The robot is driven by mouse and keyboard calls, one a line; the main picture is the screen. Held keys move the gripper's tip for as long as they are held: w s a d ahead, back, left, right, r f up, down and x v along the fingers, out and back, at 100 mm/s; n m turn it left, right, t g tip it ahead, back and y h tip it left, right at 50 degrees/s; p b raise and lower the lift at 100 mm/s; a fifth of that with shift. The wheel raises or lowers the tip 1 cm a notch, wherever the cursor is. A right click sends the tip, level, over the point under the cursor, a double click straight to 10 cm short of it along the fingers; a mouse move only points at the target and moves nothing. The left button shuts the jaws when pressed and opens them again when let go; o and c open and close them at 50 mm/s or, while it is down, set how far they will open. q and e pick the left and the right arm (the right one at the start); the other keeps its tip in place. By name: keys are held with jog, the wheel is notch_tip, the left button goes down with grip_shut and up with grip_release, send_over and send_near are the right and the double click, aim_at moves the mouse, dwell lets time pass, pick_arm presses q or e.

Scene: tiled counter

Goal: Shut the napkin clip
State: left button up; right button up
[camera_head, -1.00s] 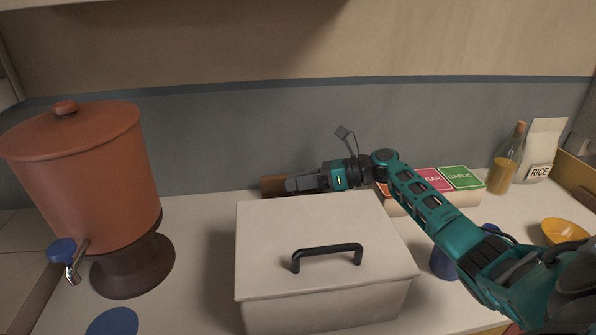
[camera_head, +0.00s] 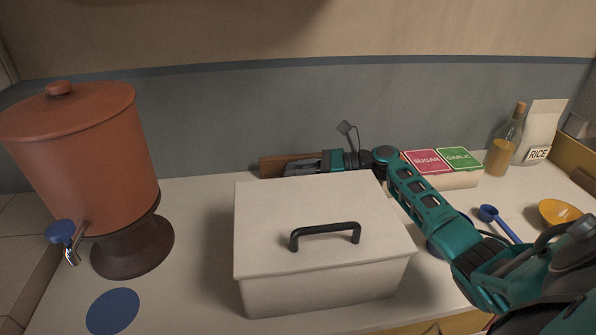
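I cannot clearly make out a napkin clip. A low brown wooden piece (camera_head: 270,166) stands against the back wall behind the white lidded box, and it may be part of the clip or its holder. My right gripper (camera_head: 300,169) reaches in from the right behind the box, pointing left, close in front of the brown piece. The box's back edge and the low viewing angle hide the fingertips' undersides and whatever is between them. I cannot tell whether they are apart or touch the wood. My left gripper is not in view.
The white box (camera_head: 290,215) with a black handle fills the counter's middle. A terracotta dispenser (camera_head: 80,160) stands left.

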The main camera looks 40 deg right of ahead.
jog(key=o, duration=0.4)
jog(key=shift+r, duration=0.15)
notch_tip(320, 180, up, 20)
jog(key=shift+f, duration=0.1)
jog(key=shift+c, duration=0.4)
